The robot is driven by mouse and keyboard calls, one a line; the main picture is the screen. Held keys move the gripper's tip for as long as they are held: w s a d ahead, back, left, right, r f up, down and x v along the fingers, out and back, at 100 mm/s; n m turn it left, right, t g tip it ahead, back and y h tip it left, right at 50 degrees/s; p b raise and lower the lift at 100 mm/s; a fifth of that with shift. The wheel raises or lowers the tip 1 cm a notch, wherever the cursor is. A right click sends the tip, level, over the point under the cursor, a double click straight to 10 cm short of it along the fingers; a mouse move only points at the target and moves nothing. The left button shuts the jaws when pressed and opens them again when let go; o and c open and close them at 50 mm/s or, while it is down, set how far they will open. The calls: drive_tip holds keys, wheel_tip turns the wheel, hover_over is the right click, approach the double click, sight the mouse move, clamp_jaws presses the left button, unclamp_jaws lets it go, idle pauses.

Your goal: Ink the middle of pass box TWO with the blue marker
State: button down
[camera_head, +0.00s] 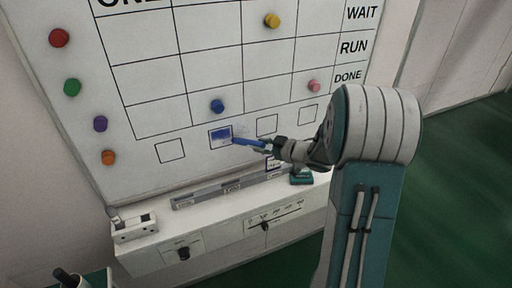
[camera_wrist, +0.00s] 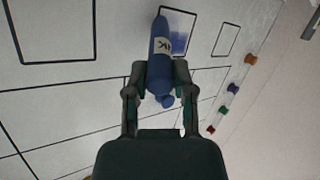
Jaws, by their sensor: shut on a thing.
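My gripper (camera_head: 264,146) is shut on the blue marker (camera_head: 248,142), in front of the whiteboard. In the wrist view the marker (camera_wrist: 160,58) lies between both fingers (camera_wrist: 160,78), its far end away from the palm. A row of small pass boxes runs along the board's lower edge. The second box from the left (camera_head: 220,137) holds a blue ink patch (camera_head: 222,133), which also shows in the wrist view (camera_wrist: 179,41). The marker's far end is at this box's right side; I cannot tell whether it touches the board. No box label is readable.
The whiteboard (camera_head: 120,165) carries a grid and coloured magnets; a blue magnet (camera_head: 217,106) sits just above the inked box. Below are a grey tray (camera_head: 205,197), a white ledge with sliders (camera_head: 225,228), a white block (camera_head: 133,228) and a teal object (camera_head: 302,177).

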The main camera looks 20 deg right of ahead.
drive_tip(key=a, duration=0.7)
drive_tip(key=shift+a, duration=0.25)
idle(0.5)
drive_tip(key=shift+s, duration=0.1)
drive_tip(key=shift+s, duration=2.95)
drive_tip(key=s, duration=0.3)
drive_tip(key=shift+w, duration=0.15)
